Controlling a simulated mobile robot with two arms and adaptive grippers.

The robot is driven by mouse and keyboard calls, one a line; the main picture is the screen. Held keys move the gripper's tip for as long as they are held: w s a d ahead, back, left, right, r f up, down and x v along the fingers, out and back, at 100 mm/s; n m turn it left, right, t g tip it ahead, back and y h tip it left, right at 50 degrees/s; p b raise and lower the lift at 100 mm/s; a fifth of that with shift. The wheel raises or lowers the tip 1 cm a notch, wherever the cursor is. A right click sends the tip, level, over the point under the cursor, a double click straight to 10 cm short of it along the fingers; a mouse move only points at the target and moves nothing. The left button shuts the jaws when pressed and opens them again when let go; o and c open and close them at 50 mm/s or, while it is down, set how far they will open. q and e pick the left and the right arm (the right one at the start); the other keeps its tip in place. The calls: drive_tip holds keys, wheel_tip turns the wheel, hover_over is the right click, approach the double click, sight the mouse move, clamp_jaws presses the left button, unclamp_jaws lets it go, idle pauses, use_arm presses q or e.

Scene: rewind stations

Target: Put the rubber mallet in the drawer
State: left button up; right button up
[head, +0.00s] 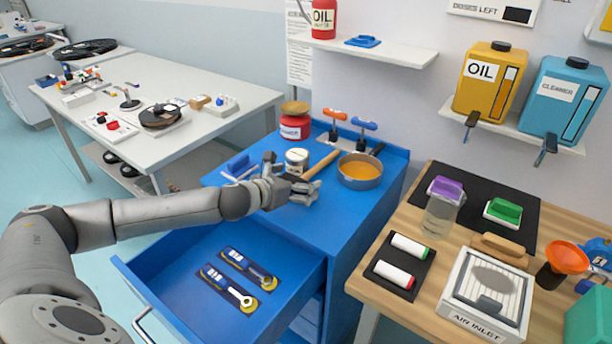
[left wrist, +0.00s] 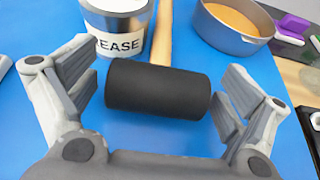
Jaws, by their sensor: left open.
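The rubber mallet lies on the blue cabinet top, with a wooden handle (head: 322,165) and a black cylindrical head (left wrist: 157,91). In the head view my left gripper (head: 291,180) largely hides the mallet's head. My left gripper (left wrist: 158,92) is open, with one finger on each side of the black head in the left wrist view. Gaps show between the fingers and the head, so it is not gripped. The blue drawer (head: 165,289) below is pulled open and holds two dark mats with wrench-like tools. My right gripper is not in view.
A grease tin (head: 297,160) stands close beside the mallet, and a pan (head: 360,172) of orange contents stands right of the handle. The drawer's left side has bare floor.

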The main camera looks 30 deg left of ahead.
use_arm(q)
drive_tip(key=shift+c, duration=0.3)
drive_tip(key=c, duration=1.4)
drive_tip(key=shift+o, duration=0.2)
drive_tip(key=shift+r, duration=0.1)
drive_tip(key=shift+r, duration=0.1)
drive_tip(key=shift+r, duration=0.25)
wheel_tip(320, 180, up, 3)
drive_tip(key=shift+d+r+p, duration=0.1)
drive_tip(key=shift+d+p, duration=0.05)
drive_tip(key=shift+p, duration=0.15)
drive_tip(key=s+d+r, duration=0.9)
drive_tip(key=s, duration=0.1)
drive_tip(key=d+r+y, duration=0.1)
drive_tip(key=d+r, duration=0.3)
drive_tip(key=d, duration=0.5)
drive_tip(key=shift+d+r+n, duration=0.15)
drive_tip(key=shift+r+n, duration=0.05)
drive_tip(key=shift+n, duration=0.2)
